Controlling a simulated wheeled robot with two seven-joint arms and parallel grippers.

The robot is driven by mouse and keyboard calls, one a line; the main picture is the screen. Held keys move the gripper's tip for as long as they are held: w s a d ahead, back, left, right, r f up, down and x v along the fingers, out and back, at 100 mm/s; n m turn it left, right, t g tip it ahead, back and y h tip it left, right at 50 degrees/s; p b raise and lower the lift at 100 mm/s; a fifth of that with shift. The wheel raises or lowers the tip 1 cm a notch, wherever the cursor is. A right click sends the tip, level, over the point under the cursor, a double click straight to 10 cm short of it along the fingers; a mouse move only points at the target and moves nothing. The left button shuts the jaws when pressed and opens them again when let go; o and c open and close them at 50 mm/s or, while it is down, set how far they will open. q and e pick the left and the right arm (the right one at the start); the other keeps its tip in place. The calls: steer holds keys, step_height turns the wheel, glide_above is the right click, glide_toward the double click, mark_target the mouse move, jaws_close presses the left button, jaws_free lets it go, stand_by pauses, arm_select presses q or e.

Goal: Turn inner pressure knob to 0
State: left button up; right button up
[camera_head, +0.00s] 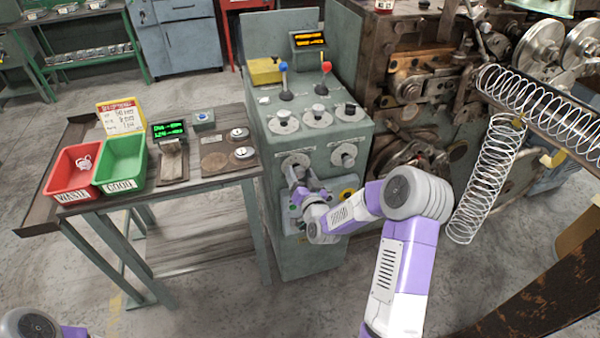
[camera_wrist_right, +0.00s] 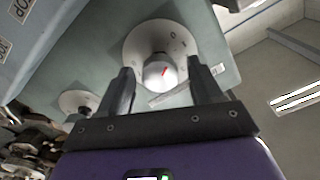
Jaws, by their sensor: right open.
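The grey-green control cabinet (camera_head: 262,185) stands in the middle of the head view. Its front carries a left dial knob (camera_head: 296,163) and a right dial knob (camera_head: 343,154). My right gripper (camera_head: 303,196) is low on the cabinet front, by the left dial, with its fingers partly hidden. In the right wrist view, the open gripper (camera_wrist_right: 160,70) has one finger on each side of a round grey knob (camera_wrist_right: 159,73) with a red pointer line. The knob sits on a pale dial plate (camera_wrist_right: 136,45); its markings are too small to read surely. Contact cannot be told.
Another dial (camera_wrist_right: 78,101) is at the lower left in the wrist view. Blue (camera_head: 284,80) and red (camera_head: 326,70) levers rise from the cabinet top. The bench at left holds red (camera_head: 72,170) and green (camera_head: 121,163) bins. Large springs (camera_head: 485,180) hang at right.

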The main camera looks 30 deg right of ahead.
steer(key=v, duration=0.6)
steer(key=shift+s, duration=0.3)
